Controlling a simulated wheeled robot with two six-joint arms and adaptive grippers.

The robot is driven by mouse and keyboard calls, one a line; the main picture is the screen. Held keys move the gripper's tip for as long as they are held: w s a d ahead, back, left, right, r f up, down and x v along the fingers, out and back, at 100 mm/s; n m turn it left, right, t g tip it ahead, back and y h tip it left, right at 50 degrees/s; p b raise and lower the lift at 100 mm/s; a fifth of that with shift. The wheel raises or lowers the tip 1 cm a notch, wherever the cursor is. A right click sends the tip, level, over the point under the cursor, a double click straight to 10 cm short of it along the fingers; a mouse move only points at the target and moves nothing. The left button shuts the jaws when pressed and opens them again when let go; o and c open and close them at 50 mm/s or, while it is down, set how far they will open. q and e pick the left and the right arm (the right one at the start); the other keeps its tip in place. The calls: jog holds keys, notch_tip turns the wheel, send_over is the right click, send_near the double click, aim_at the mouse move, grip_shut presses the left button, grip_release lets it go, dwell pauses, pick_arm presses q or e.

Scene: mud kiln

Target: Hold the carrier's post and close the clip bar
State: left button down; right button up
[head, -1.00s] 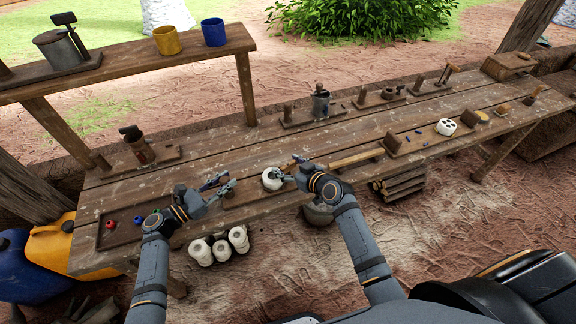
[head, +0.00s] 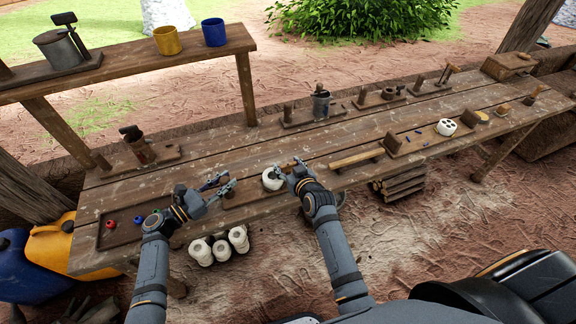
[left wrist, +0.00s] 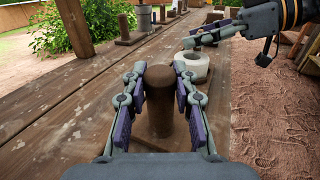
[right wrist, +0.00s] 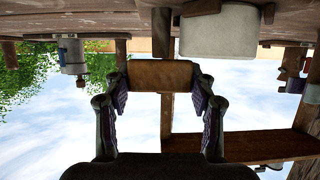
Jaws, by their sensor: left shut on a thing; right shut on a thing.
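The carrier is a wooden board (head: 240,197) on the bench with an upright brown post (left wrist: 160,100) at its near end in the left wrist view. My left gripper (head: 222,186) is shut around the post. A white round piece with a hole (head: 272,179) sits beyond the post; it also shows in the left wrist view (left wrist: 193,66). My right gripper (head: 287,170) is beside and slightly above the white piece, shut on a brown wooden block, seemingly the clip bar (right wrist: 160,75). The bar's far part is hidden.
Several white pieces (head: 220,246) stand below the bench's front edge. A shallow tray (head: 105,238) with small coloured parts lies at left. A pale wooden bar (head: 356,158) lies to the right.

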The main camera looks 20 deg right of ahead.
jog(key=o, duration=1.2)
jog(key=s+d, duration=0.1)
jog(key=s, duration=1.2)
jog(key=shift+d+r, duration=0.25)
jog(key=shift+d, duration=0.05)
pick_arm(q)
jog(key=c, duration=1)
grip_release()
pick_arm(e)
notch_tip(320, 180, up, 4)
jog(key=shift+s+f, duration=0.1)
jog(key=shift+f, duration=0.05)
